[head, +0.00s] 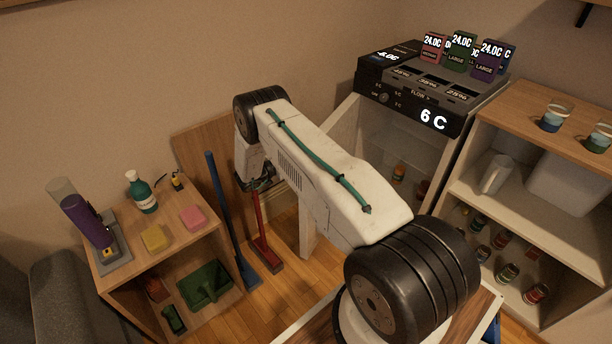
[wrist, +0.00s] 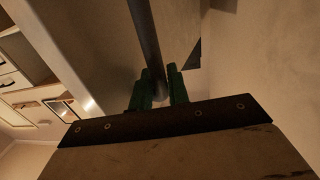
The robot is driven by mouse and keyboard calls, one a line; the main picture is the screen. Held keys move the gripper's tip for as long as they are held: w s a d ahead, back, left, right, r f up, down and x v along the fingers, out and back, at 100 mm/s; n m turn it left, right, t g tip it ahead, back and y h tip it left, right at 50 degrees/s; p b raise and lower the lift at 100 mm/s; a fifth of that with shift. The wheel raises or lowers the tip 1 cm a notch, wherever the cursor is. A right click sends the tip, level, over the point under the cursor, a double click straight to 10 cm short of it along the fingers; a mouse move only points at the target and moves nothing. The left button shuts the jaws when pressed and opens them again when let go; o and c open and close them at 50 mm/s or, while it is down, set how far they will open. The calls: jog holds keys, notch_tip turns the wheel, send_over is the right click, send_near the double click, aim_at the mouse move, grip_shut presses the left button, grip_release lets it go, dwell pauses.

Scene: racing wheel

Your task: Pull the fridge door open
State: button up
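The fridge (head: 376,82) stands at the back with a black top unit showing 6 C. Part of its pale interior with small jars shows below that unit. My white arm hides much of its left side, so I cannot tell how far the door stands open. My gripper (head: 258,184) is a dark shape left of the fridge, partly hidden by my arm. In the wrist view, its two green fingers (wrist: 158,92) lie on either side of a grey bar handle (wrist: 145,35) and close up to it, with little gap showing.
A low wooden shelf (head: 125,262) with sponges and bottles stands at the left. A blue-handled tool (head: 223,205) and a red one (head: 258,225) stand beside it. An open shelf unit (head: 530,95) with cups and jars stands at the right. Some wooden floor is free between.

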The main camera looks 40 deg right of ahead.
jog(key=s+a+r, duration=0.1)
jog(key=s+a, duration=0.2)
jog(key=s, duration=0.4)
jog(key=s+a+r, duration=0.2)
jog(key=s, duration=0.5)
jog(key=shift+s+a, duration=0.35)
jog(key=shift+a, duration=0.05)
jog(key=shift+f, duration=0.1)
